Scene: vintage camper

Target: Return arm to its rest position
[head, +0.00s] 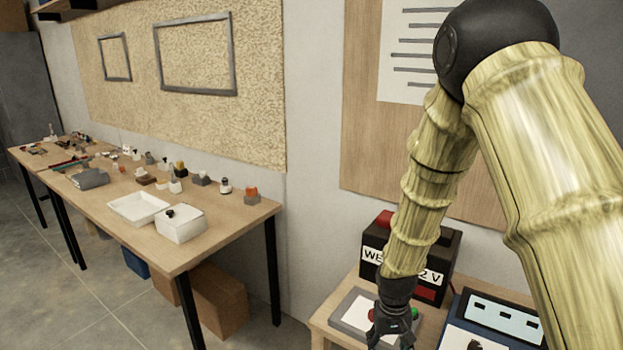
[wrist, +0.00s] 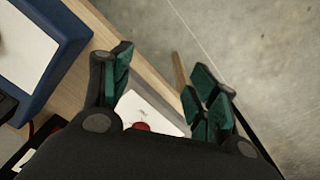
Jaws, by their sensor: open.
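My arm, textured like bamboo, reaches down from the upper right in the head view. My gripper (head: 392,328) hangs at its end, low over a grey and white panel (head: 350,312) on a small wooden table. A red button and a green button (head: 414,313) show beside the fingers. In the wrist view the dark-green-padded fingers of my gripper (wrist: 163,82) are spread apart. Nothing is held between them. Part of the white panel (wrist: 150,112) and a red round piece (wrist: 141,126) show beyond the palm. Whether the fingers touch the panel is unclear.
A black box (head: 447,262) with a partly covered label stands behind my gripper. A blue device (head: 470,311) sits to its right. A long wooden table (head: 228,228) with white trays and several small objects stands left. Open floor (wrist: 255,50) lies beyond the small table's edge.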

